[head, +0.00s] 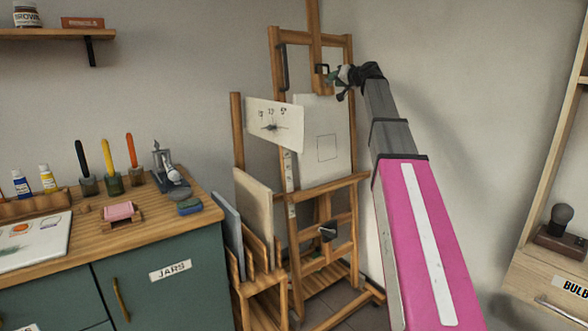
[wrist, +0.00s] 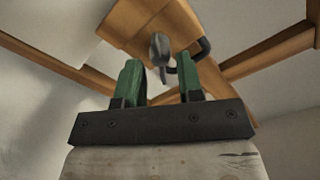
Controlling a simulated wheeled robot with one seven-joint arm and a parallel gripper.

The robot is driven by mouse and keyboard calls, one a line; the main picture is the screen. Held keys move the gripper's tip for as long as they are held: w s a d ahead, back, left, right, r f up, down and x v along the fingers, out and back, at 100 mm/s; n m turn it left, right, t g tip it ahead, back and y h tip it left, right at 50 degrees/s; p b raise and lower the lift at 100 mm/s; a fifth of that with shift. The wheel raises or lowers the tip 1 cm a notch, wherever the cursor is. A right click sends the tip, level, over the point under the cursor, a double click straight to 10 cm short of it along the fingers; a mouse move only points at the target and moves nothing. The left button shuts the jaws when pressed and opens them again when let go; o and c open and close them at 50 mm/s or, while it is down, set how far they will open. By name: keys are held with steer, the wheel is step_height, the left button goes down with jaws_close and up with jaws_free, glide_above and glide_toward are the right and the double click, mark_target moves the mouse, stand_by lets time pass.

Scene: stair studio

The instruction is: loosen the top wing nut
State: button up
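The wooden easel (head: 276,100) stands against the wall and holds a pale canvas (head: 311,120). The top wing nut is a grey metal piece in the wrist view (wrist: 157,48), on the easel's wooden top clamp block (wrist: 165,18). The block also shows in the head view (head: 320,84). My gripper (head: 341,77) is just right of the block. In the wrist view its two green fingers (wrist: 160,72) are apart, with the wing nut seen in the gap near their tips. I cannot tell whether either finger touches it. In the head view my gripper hides the nut.
A dark bent handle (wrist: 200,48) sits close to the right finger. A lower dark knob (head: 327,231) is on the easel's lower part. A green cabinet (head: 190,262) with jars on top is at left.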

steer(key=v, duration=0.5)
steer(key=shift+s+d, duration=0.2)
steer(key=shift+s, duration=0.15)
steer(key=s+a+f+g+h, duration=0.1)
steer(key=s+f+g+h, duration=0.15)
steer(key=f, duration=1.15)
steer(key=s+a+f+m+g+h, duration=0.15)
steer(key=s+f, duration=0.25)
steer(key=f, duration=1)
steer(key=s+f+n+g+h, duration=0.15)
steer(key=s+f, duration=0.25)
steer(key=f, duration=1.1)
steer(key=s+d+f+g+h, duration=0.1)
steer(key=s+f+g+h, duration=0.3)
steer(key=s+f, duration=2.1)
steer(key=g, duration=0.3)
steer(key=shift+f+m+g, duration=0.3)
steer(key=shift+m+g, duration=0.05)
steer(key=shift+m, duration=0.05)
